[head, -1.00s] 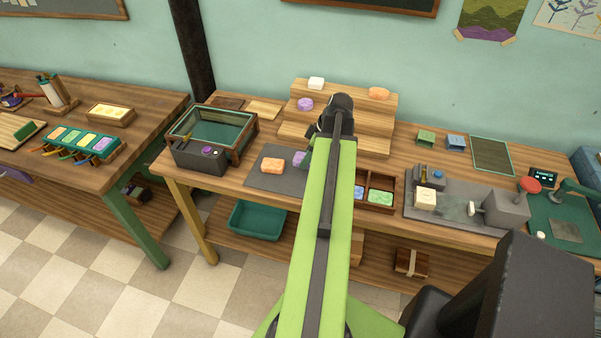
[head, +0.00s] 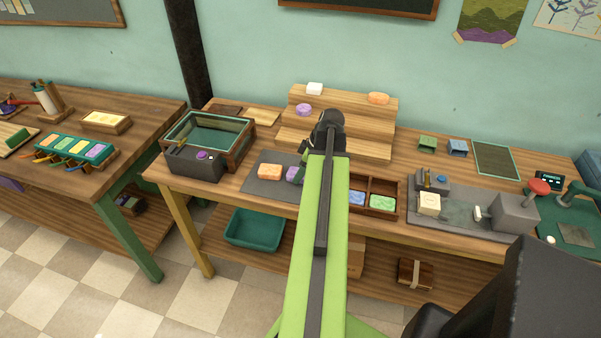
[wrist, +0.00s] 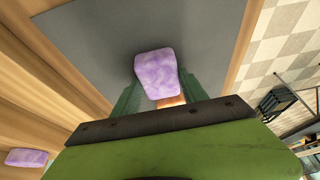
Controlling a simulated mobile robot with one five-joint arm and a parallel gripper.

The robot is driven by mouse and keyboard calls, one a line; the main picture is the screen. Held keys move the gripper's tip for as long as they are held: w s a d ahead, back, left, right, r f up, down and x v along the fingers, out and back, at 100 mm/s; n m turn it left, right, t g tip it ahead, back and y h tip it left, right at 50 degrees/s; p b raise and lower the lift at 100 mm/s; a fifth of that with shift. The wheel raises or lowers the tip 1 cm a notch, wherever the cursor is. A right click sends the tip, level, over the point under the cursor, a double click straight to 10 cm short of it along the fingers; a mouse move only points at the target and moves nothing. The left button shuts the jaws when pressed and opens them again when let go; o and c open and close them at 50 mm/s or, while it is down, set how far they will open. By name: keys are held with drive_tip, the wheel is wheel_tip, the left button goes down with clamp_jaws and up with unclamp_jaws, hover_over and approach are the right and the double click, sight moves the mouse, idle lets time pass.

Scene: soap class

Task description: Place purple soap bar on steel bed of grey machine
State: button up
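A purple marbled soap bar (wrist: 157,75) sits between the two green fingers of my gripper (wrist: 160,85), which meet its sides. In the head view the bar (head: 294,174) shows at the left of my gripper (head: 303,165), over the grey mat (head: 262,188), partly hidden by my arm. I cannot tell how far it is above the mat. The grey machine (head: 515,212) stands right on the bench, with its steel bed (head: 460,213) to the left of it. A cream soap (head: 429,204) sits at the bed's left end.
An orange soap (head: 270,172) lies on the mat. Another purple soap (head: 304,109) is on the wooden steps (head: 350,125). A divided wooden tray (head: 383,194) with soaps lies between mat and machine. A green press (head: 580,205) stands far right.

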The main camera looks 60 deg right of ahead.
drive_tip(key=o, duration=0.4)
drive_tip(key=shift+c, duration=0.2)
drive_tip(key=shift+s+r+p, duration=0.1)
drive_tip(key=shift+r+p, duration=0.45)
drive_tip(key=p+v, duration=1)
drive_tip(key=v, duration=0.1)
drive_tip(key=shift+r, duration=0.1)
